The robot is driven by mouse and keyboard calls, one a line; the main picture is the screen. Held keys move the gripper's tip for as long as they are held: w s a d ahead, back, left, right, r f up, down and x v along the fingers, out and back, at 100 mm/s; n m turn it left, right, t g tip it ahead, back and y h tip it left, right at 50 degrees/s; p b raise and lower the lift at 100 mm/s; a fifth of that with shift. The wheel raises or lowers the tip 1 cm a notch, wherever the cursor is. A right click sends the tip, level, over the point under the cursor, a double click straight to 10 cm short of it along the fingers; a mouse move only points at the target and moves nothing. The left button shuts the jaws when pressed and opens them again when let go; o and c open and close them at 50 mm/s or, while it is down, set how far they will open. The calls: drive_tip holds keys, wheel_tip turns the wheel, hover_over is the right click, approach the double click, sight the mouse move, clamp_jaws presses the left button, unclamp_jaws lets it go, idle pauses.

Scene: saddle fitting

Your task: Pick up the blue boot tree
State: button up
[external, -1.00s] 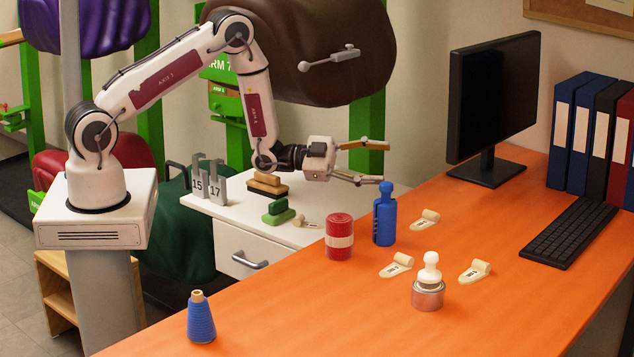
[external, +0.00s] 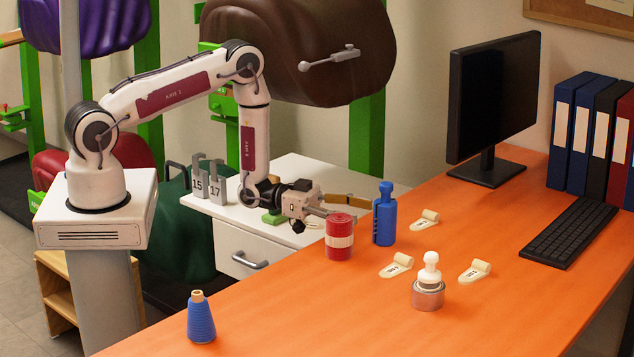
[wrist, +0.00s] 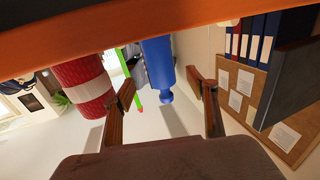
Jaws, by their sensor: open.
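The blue boot tree (external: 384,218) stands upright on the orange desk, just right of the red can. It has a knob on top and a dark slot in its side. My gripper (external: 348,208) is low and roughly level, left of the boot tree and behind the red can, which hides part of its fingers. In the wrist view, which looks upside down, the boot tree (wrist: 158,65) shows ahead between the spread fingertips (wrist: 160,90). The fingers are open and empty, and I see no contact with the boot tree.
The red can (external: 339,238) with a pale band stands close to my fingers; it also shows in the wrist view (wrist: 82,85). Cream tags, a white-knobbed metal piece (external: 429,292) and a blue cone (external: 201,320) stand on the desk. The front middle of the desk is clear.

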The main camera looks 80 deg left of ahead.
sight(385, 217)
drive_tip(key=shift+w, duration=0.15)
drive_tip(key=shift+x, duration=1.2)
drive_tip(key=shift+d, duration=0.1)
drive_tip(key=shift+x, duration=2.55)
drive_tip(key=shift+f, duration=0.15)
drive_tip(key=c, duration=1.4)
